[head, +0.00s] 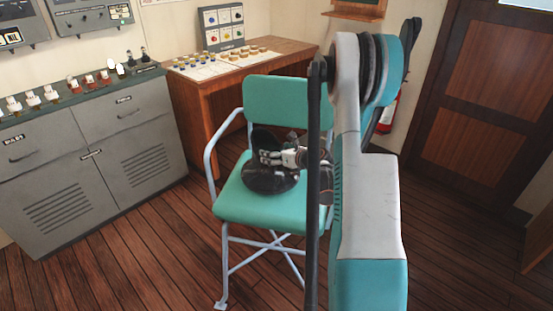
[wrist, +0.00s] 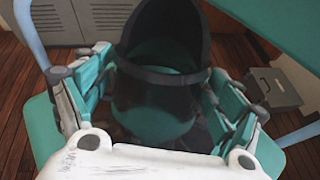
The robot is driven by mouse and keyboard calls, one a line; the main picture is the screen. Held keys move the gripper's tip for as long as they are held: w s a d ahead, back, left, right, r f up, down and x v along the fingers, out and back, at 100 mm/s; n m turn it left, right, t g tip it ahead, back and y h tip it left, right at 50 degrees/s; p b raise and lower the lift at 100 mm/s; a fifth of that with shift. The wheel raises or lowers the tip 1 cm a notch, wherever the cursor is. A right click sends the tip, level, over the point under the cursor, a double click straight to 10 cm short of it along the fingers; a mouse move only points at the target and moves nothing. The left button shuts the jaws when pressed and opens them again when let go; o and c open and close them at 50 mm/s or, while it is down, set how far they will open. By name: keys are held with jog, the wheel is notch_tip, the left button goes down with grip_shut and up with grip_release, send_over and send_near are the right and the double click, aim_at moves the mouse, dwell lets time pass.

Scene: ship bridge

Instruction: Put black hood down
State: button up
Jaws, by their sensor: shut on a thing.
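The black hood (head: 268,182) is a dark, rounded, hollow piece at the teal seat of the chair (head: 228,206) in the head view. My gripper (head: 283,157) reaches it from the right and is shut on it. In the wrist view the black hood (wrist: 165,27) shows between the two fingers of my gripper (wrist: 155,100), with teal seen through its opening. I cannot tell whether the hood rests fully on the seat or is held just above it. My arm hides part of the chair's right side.
A wooden desk (head: 205,105) with small pieces on a white sheet stands behind the chair. A grey cabinet (head: 85,165) with switches on top is at the left. A red extinguisher (head: 388,115) and a brown door (head: 480,100) are at the right. Floor in front is clear.

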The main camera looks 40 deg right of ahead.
jog(key=shift+f, duration=0.65)
jog(key=o, duration=1.7)
jog(key=shift+s+r, duration=0.1)
jog(key=p+v, duration=0.1)
jog(key=v, duration=1.1)
